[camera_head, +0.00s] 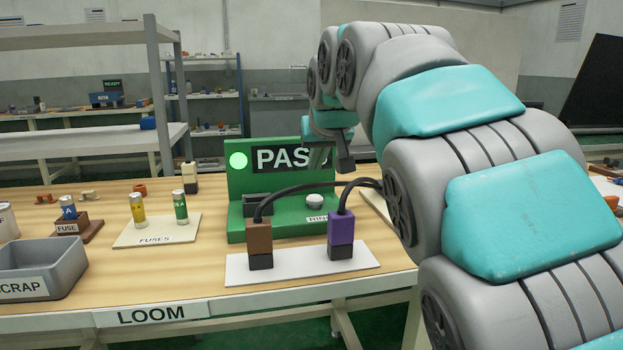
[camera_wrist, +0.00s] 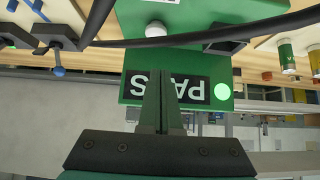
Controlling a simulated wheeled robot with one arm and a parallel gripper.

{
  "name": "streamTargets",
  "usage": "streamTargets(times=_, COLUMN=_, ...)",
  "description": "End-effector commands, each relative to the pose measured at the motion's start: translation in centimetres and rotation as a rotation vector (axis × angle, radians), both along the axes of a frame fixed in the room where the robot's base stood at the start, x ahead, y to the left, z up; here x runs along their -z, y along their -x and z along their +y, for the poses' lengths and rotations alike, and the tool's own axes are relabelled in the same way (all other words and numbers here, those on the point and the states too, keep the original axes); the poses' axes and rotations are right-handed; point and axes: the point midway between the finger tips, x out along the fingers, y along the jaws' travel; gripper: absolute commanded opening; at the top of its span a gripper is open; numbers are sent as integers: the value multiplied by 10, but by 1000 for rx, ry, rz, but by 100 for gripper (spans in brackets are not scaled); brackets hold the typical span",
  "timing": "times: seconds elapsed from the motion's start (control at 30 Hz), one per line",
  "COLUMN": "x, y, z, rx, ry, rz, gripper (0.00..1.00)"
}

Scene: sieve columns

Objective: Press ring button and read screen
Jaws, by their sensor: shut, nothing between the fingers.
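A green tester (camera_head: 238,185) stands on the bench, with a dark screen (camera_head: 278,159) on its upright panel. The screen reads PASS; my arm covers its right end in the head view. A round lamp (camera_head: 238,160) left of the screen glows green. A pale round button (camera_head: 314,201) sits on the tester's lower front above a small label; it also shows in the wrist view (camera_wrist: 156,28). My gripper (camera_head: 346,165) is shut and empty, above and apart from the button. In the upside-down wrist view its fingers (camera_wrist: 160,80) cross the screen (camera_wrist: 192,89).
A fuse board (camera_head: 158,231) and grey scrap bin (camera_head: 75,270) are left. Bare bench lies between.

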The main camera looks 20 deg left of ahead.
Motion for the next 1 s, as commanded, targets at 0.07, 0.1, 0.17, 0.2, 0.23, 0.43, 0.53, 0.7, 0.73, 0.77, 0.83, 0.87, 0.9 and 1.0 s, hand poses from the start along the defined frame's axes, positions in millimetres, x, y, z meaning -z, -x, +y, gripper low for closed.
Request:
streamTargets(times=0.07, x=-11, y=8, z=-5, rx=0, ry=-2, rz=-3, gripper=0)
streamTargets(times=0.1, x=-15, y=12, z=-7, rx=-1, ry=-1, rz=-3, gripper=0)
streamTargets(times=0.17, x=-20, y=16, z=-9, rx=-1, ry=-1, rz=-3, gripper=0)
streamTargets(times=0.2, x=-24, y=18, z=-11, rx=-1, ry=-2, rz=-5, gripper=0)
streamTargets(times=0.23, x=-26, y=20, z=-12, rx=-1, ry=-2, rz=-5, gripper=0)
streamTargets(times=0.43, x=-30, y=23, z=-14, rx=-1, ry=-3, rz=-5, gripper=0)
streamTargets(times=0.53, x=-30, y=23, z=-14, rx=-1, ry=-3, rz=-5, gripper=0)
streamTargets(times=0.7, x=-30, y=23, z=-14, rx=-1, ry=-3, rz=-5, gripper=0)
streamTargets(times=0.73, x=-30, y=23, z=-14, rx=-1, ry=-3, rz=-5, gripper=0)
streamTargets(times=0.77, x=-30, y=23, z=-14, rx=-1, ry=-3, rz=-5, gripper=0)
streamTargets(times=0.83, x=-30, y=23, z=-14, rx=-1, ry=-3, rz=-5, gripper=0)
streamTargets(times=0.87, x=-30, y=23, z=-14, rx=-1, ry=-3, rz=-5, gripper=0)
streamTargets(times=0.9, x=-30, y=23, z=-14, rx=-1, ry=-3, rz=-5, gripper=0)
streamTargets(times=1.0, x=-30, y=23, z=-14, rx=-1, ry=-3, rz=-5, gripper=0)
